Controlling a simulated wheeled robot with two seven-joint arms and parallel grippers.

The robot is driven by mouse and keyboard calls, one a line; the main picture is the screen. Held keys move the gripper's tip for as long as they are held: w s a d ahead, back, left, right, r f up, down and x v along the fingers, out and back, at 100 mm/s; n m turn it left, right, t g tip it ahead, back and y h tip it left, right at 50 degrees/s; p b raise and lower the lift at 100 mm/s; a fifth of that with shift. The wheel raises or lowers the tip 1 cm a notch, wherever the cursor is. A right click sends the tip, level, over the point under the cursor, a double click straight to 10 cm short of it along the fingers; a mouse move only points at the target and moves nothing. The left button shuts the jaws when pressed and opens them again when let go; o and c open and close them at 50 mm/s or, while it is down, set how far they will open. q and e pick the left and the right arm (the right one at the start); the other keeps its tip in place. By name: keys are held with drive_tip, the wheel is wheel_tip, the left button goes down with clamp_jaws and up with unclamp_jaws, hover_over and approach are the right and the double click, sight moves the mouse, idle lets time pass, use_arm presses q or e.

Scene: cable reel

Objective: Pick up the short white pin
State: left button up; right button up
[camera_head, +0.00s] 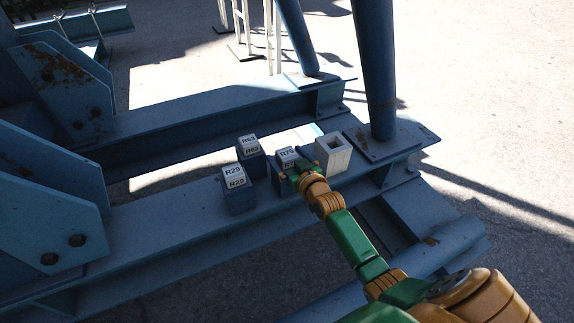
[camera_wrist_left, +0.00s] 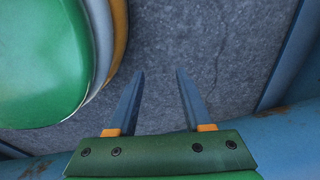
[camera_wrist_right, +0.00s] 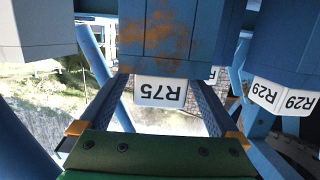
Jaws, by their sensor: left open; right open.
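Several blue blocks with white labelled caps stand on the blue beam; I cannot tell for sure which part is the short white pin. The white R75 cap (camera_head: 286,153) tops the middle right block. In the right wrist view the R75 cap (camera_wrist_right: 160,92) shows upside down on a rust-stained blue block (camera_wrist_right: 158,40). My right gripper (camera_head: 291,173) is open, with its fingers on either side of the R75 cap; contact cannot be made out. My left gripper (camera_wrist_left: 158,72) is open and empty over grey ground; it does not show in the head view.
The R29 block (camera_head: 238,200) and R63 block (camera_head: 252,165) stand left of R75. A white square box with an open top (camera_head: 334,155) stands close on its right. A blue post (camera_head: 374,70) rises behind the box. The blue beam (camera_head: 150,222) is clear farther left.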

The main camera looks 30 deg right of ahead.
clamp_jaws()
use_arm(q)
drive_tip(key=shift+w+d+r, duration=0.1)
drive_tip(key=shift+d, duration=0.2)
use_arm(e)
drive_tip(key=shift+r, duration=0.1)
wheel_tip(320, 180, up, 6)
drive_tip(key=p, duration=0.3)
drive_tip(key=shift+f, duration=0.2)
wheel_tip(320, 180, up, 4)
drive_tip(key=shift+r+p, duration=0.15)
drive_tip(key=shift+p, duration=0.7)
use_arm(q)
wheel_tip(320, 180, up, 6)
drive_tip(key=s+d+p, duration=0.2)
drive_tip(key=shift+s+d, duration=0.2)
drive_tip(key=shift+d, duration=0.05)
use_arm(e)
drive_tip(key=shift+r, duration=0.85)
